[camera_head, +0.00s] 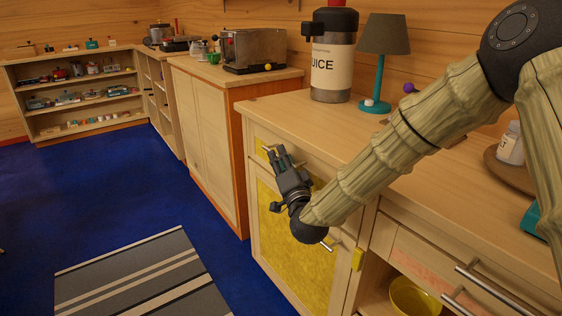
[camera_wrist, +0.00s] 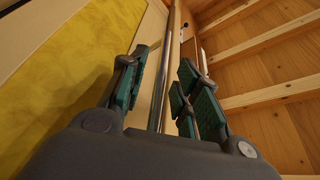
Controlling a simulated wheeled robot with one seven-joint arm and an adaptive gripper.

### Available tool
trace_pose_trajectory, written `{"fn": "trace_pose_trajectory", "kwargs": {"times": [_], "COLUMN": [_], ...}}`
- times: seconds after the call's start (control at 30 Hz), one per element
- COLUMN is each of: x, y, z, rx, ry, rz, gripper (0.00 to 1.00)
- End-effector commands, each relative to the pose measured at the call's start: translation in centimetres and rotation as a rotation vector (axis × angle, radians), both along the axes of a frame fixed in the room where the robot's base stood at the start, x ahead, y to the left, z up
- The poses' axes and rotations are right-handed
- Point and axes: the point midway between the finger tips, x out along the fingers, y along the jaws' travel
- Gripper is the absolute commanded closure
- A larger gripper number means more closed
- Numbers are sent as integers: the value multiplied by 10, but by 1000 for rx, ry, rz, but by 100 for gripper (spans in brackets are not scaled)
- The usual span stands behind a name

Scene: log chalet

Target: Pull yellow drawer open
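The yellow drawer (camera_head: 260,143) is a narrow front at the top of the wooden cabinet, above a larger yellow door panel (camera_head: 275,215). My gripper (camera_head: 272,155) is at the drawer front and hides part of it. In the wrist view, a long metal bar handle (camera_wrist: 166,65) runs between the fingers of my gripper (camera_wrist: 162,88). The fingers are apart, with visible gaps on both sides of the bar. A yellow panel (camera_wrist: 65,65) fills the left of that view. The drawer looks closed, though my arm covers much of its front.
A juice dispenser (camera_head: 332,65) and a lamp (camera_head: 383,40) stand on the countertop (camera_head: 290,112) above the drawer. A yellow bowl (camera_head: 412,298) sits in the open shelf at lower right. The blue floor (camera_head: 120,205) in front is clear except for a striped rug (camera_head: 140,285).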

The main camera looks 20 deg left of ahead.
Motion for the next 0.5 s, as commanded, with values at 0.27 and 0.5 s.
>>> {"fn": "trace_pose_trajectory", "kwargs": {"times": [0.27, 0.5], "x": [6, 6], "y": [4, 4], "z": [2, 2], "rx": [0, 0], "ry": [0, 0], "rz": [0, 0], "gripper": [68, 84]}}
